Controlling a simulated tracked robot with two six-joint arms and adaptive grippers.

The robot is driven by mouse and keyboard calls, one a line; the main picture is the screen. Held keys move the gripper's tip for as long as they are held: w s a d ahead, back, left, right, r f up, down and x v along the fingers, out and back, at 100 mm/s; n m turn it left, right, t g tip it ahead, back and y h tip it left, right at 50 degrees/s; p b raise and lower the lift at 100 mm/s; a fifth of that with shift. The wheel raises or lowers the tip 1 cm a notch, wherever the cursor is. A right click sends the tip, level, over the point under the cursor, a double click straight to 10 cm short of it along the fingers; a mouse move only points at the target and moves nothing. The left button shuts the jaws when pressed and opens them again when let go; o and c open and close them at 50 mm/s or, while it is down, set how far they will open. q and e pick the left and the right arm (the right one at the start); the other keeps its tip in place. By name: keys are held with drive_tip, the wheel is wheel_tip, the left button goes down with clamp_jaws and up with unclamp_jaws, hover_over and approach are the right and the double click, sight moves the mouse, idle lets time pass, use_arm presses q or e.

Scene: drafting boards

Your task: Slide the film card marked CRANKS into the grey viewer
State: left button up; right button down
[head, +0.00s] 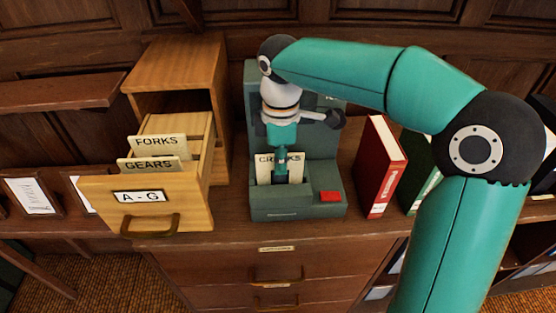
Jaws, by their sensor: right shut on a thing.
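The film card marked CRANKS (296,164) stands upright at the front of the grey viewer (325,178), with its lower edge at or in the viewer's front slot. My right gripper (282,172) is in front of the card, pointing down, and is shut on it. The gripper covers the middle of the card's lettering, and how deep the card sits is hard to tell. A red button (330,197) is on the viewer's base at the right. My left gripper is not in view.
An open wooden drawer (171,217) labelled A-G juts out at the left, with cards marked FORKS (159,143) and GEARS (150,165). A red book (380,168) and a green book (418,168) stand right of the viewer. My right arm covers the right side.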

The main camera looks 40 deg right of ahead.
drive_tip(key=shift+f+b, duration=0.45)
drive_tip(key=shift+f, duration=0.25)
drive_tip(key=c, duration=1.2)
unclamp_jaws()
wheel_tip(320, 180, up, 12)
